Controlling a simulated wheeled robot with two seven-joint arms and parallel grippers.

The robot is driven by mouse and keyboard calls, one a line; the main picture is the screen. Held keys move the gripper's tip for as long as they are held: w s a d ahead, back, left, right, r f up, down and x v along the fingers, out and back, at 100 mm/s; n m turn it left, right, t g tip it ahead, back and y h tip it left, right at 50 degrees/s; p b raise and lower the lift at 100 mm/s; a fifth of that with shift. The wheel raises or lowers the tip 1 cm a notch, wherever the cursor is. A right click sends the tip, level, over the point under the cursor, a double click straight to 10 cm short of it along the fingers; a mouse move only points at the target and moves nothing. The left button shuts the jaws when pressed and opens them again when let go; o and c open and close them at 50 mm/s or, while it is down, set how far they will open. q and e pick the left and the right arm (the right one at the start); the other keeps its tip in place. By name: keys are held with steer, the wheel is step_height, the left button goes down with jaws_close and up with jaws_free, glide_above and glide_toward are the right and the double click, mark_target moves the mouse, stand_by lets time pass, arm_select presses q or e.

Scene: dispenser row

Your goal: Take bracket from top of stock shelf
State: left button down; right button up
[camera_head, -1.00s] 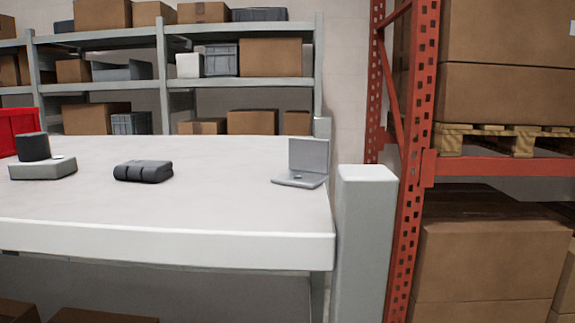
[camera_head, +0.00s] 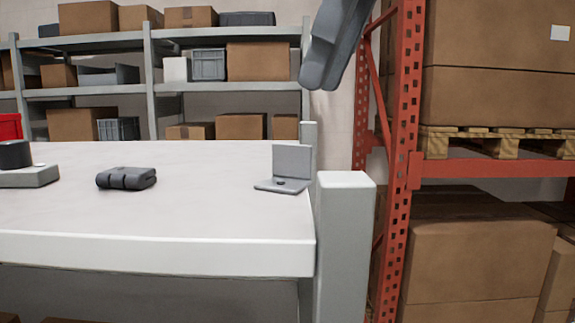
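The grey L-shaped bracket (camera_head: 288,168) stands on the white top of the stock shelf (camera_head: 200,215), near its right end. It has a flat base with a dark hole and an upright plate. My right gripper (camera_head: 318,82) comes in from the top edge, above and to the right of the bracket and well apart from it. Only a dark grey part of it shows, so I cannot tell if it is open or shut. My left gripper is not in view.
A dark grey ribbed block (camera_head: 127,178) and a dark cylinder on a grey base (camera_head: 28,177) sit further left on the top. A grey post (camera_head: 343,245) stands at the right end, beside an orange rack upright (camera_head: 400,170). Shelves with boxes (camera_head: 258,62) stand behind.

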mark_target(293, 145)
steer(key=shift+p+x, duration=0.35)
steer(key=shift+x, duration=1.15)
steer(key=shift+w+a+f+p, duration=0.25)
steer(key=shift+f+p, duration=0.25)
steer(key=shift+p, duration=0.2)
steer(key=p+x, duration=0.1)
steer(key=x, duration=0.1)
steer(key=shift+w+a+f+p, duration=0.1)
steer(key=shift+w+f+p, duration=0.05)
steer(key=shift+f+p, duration=0.25)
steer(key=shift+w+a+f, duration=0.1)
steer(key=shift+a+f, duration=0.1)
steer(key=shift+f, duration=0.35)
jaws_close()
